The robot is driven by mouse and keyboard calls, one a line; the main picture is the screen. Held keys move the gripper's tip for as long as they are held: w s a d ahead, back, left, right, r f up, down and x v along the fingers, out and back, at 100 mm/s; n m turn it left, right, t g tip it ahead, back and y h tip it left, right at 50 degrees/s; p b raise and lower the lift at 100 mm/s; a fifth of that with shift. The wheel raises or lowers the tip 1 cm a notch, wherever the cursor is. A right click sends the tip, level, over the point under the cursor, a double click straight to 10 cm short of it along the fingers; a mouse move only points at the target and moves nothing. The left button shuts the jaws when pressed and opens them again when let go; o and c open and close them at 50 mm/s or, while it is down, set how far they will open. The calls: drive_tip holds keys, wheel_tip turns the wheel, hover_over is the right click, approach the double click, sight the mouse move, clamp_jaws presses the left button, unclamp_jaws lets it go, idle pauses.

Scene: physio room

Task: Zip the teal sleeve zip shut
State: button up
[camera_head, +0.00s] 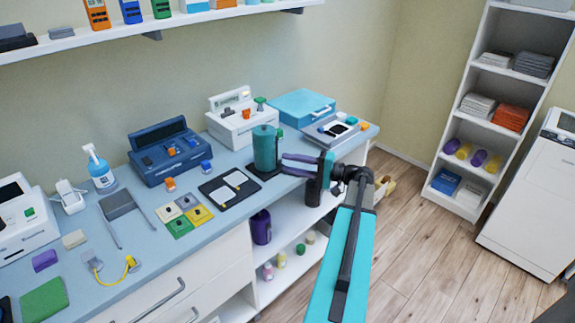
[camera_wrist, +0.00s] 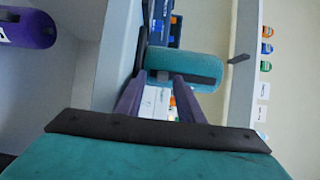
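The teal sleeve (camera_head: 265,150) is an upright cylinder on a black base at the counter's front edge. In the wrist view the sleeve (camera_wrist: 190,64) appears sideways, with a dark strip (camera_wrist: 200,79) along its near side, probably the zip. A small light piece shows at the strip's left end; I cannot tell if it is the zip pull. My gripper (camera_head: 284,162) reaches in from the right, its purple fingers close to the sleeve. In the wrist view my gripper (camera_wrist: 160,82) has its fingers apart with a gap between them. Whether they touch the sleeve is unclear.
A black tray (camera_head: 229,189) lies in front and left of the sleeve. A white device (camera_head: 232,122) and a blue device (camera_head: 165,153) stand behind. A flat metal-topped unit (camera_head: 328,131) and a teal case (camera_head: 301,106) sit to the right.

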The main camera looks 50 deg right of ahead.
drive_tip(key=b+v, duration=0.2)
drive_tip(key=v, duration=1)
drive_tip(key=shift+s, duration=0.25)
drive_tip(key=shift+d, duration=0.1)
